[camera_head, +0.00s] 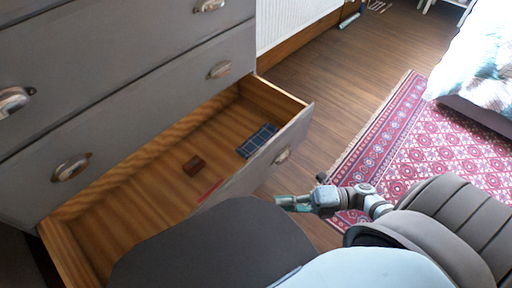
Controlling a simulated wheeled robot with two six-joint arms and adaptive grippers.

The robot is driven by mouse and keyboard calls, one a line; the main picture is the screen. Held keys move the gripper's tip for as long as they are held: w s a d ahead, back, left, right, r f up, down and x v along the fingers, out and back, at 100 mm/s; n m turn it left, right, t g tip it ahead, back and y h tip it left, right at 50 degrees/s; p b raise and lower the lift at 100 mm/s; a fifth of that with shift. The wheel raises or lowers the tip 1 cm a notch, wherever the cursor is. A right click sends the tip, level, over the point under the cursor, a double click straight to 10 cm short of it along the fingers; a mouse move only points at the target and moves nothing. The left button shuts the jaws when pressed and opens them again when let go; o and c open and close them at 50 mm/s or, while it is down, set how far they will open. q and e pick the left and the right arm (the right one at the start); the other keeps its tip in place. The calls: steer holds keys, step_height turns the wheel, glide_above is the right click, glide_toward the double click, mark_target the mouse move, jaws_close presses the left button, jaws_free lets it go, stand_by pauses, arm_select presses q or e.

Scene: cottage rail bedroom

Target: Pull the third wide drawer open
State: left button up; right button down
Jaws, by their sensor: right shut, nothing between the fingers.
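The wide drawer (259,160) near the bottom of the grey chest is pulled well out and shows its bare wooden inside. One cup handle (283,155) shows at the right of its front. Part of the front is hidden behind my own body. My right gripper (279,201) is shut and empty, just in front of the drawer front, apart from the visible handle. My left gripper is not in view.
Inside the drawer lie a small brown block (194,166), a dark blue checked item (258,141) and a red item (210,190). A white radiator (290,20) stands behind. A red patterned rug (425,140) and a bed (480,65) are at right. Wooden floor between is clear.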

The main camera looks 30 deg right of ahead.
glide_toward(218, 195)
steer(key=s+a, duration=0.2)
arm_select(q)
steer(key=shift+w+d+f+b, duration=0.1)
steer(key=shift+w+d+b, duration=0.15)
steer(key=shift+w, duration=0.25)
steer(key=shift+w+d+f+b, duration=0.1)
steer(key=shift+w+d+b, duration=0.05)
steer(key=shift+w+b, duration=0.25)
arm_select(e)
steer(key=w+a, duration=0.1)
steer(key=w, duration=0.1)
steer(key=w+a, duration=0.1)
steer(key=w, duration=0.1)
steer(key=shift+a, duration=0.15)
